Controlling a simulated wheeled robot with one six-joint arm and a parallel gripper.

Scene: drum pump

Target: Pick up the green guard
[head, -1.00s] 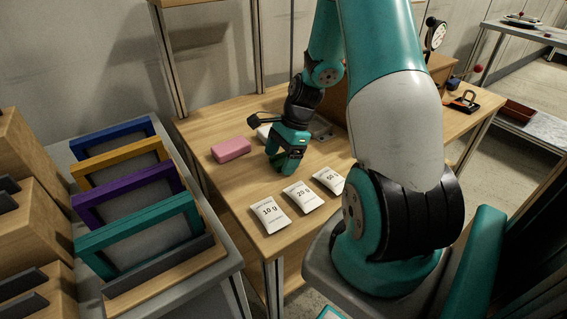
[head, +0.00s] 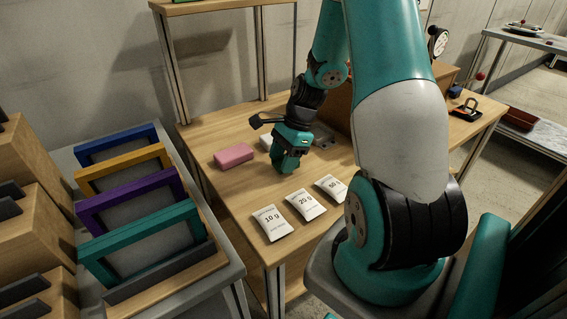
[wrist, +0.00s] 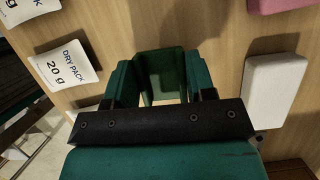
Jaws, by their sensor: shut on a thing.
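The green guard (wrist: 161,63) is a dark green, U-shaped piece in the wrist view, lying between my two teal fingers. My gripper (wrist: 160,82) is shut on it. In the head view my gripper (head: 287,165) points down over the wooden table, between the pink block and the dry packs. There the guard blends with the green fingers, and I cannot tell its outline. I cannot tell whether it touches the table.
A pink block (head: 234,156) and a white block (wrist: 275,91) lie near my gripper. Dry packs (head: 305,204) lie in a row at the table's front edge. A rack of coloured frames (head: 140,215) stands at left. Bare wood (head: 235,190) lies left of the gripper.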

